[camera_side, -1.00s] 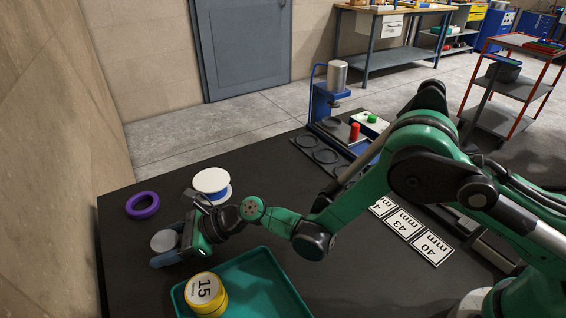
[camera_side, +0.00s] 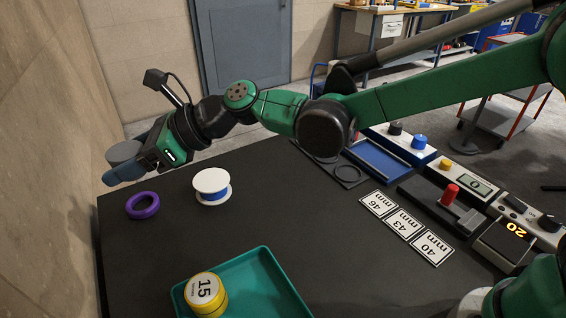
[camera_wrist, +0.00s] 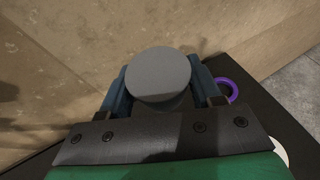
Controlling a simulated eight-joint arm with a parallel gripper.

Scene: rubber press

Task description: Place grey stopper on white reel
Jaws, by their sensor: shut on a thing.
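The grey stopper (camera_side: 124,152) is held in my gripper (camera_side: 126,168), raised high above the table near its left edge. In the wrist view the stopper's round grey top (camera_wrist: 159,74) sits between the two blue fingers of my gripper (camera_wrist: 158,98). The white reel (camera_side: 211,184) stands on the black table with a blue band between its white flanges. My gripper is up and to the left of the reel in the side view, apart from it. In the wrist view only a white sliver (camera_wrist: 279,150) shows at the right edge, probably the reel.
A purple ring (camera_side: 142,205) lies left of the reel; it also shows in the wrist view (camera_wrist: 229,88). A green tray (camera_side: 262,287) holds a yellow roll (camera_side: 205,292) marked 15. Number cards (camera_side: 404,224) and devices stand at right. A wall (camera_side: 50,150) is close at left.

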